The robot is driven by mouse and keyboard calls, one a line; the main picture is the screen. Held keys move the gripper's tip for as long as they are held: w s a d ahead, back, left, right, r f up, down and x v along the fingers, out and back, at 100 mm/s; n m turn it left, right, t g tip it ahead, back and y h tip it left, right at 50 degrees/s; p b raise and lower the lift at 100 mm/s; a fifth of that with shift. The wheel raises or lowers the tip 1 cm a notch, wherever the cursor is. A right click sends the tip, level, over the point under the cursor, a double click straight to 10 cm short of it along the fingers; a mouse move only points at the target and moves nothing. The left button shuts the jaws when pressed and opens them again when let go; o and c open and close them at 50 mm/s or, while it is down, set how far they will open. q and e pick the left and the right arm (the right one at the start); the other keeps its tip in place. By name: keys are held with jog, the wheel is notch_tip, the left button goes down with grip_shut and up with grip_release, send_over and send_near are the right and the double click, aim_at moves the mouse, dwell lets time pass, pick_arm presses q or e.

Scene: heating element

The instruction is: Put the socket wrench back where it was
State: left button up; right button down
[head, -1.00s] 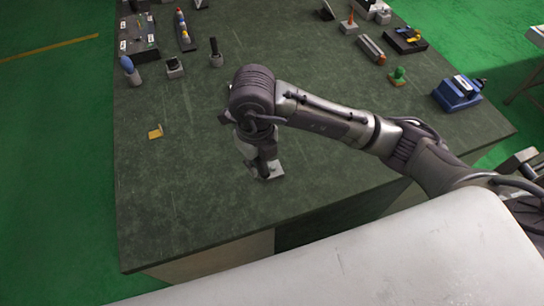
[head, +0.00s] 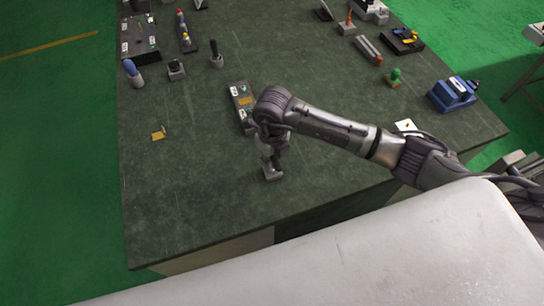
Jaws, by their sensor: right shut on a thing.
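My right gripper (head: 271,165) points down over the middle of the green-grey table, low near its surface. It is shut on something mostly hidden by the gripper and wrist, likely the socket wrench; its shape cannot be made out. A small light grey block (head: 272,175) shows at the fingertips, and I cannot tell whether it is part of the held thing or a stand under it. A dark holder with white labels and a yellow patch (head: 241,97) lies just behind my wrist, partly covered by it. My left gripper is not in view.
A small yellow piece (head: 158,134) lies on the table (head: 190,200) at left. A blue-handled tool (head: 132,73) and several holders stand at the back left. A blue device (head: 453,93) and a green-topped piece (head: 394,77) are at right. The front left is clear.

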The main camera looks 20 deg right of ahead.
jog(key=shift+f, duration=0.1)
jog(key=c, duration=1)
grip_release()
jog(key=shift+c, duration=0.2)
jog(key=shift+r, duration=0.3)
jog(key=shift+w+r, duration=0.1)
jog(key=shift+r, duration=0.25)
notch_tip(320, 180, up, 10)
jog(key=b, duration=0.3)
jog(key=shift+f, duration=0.2)
jog(key=shift+r+b, duration=0.3)
jog(key=shift+r, duration=0.4)
jog(key=shift+s+f, duration=0.1)
jog(key=shift+s, duration=0.1)
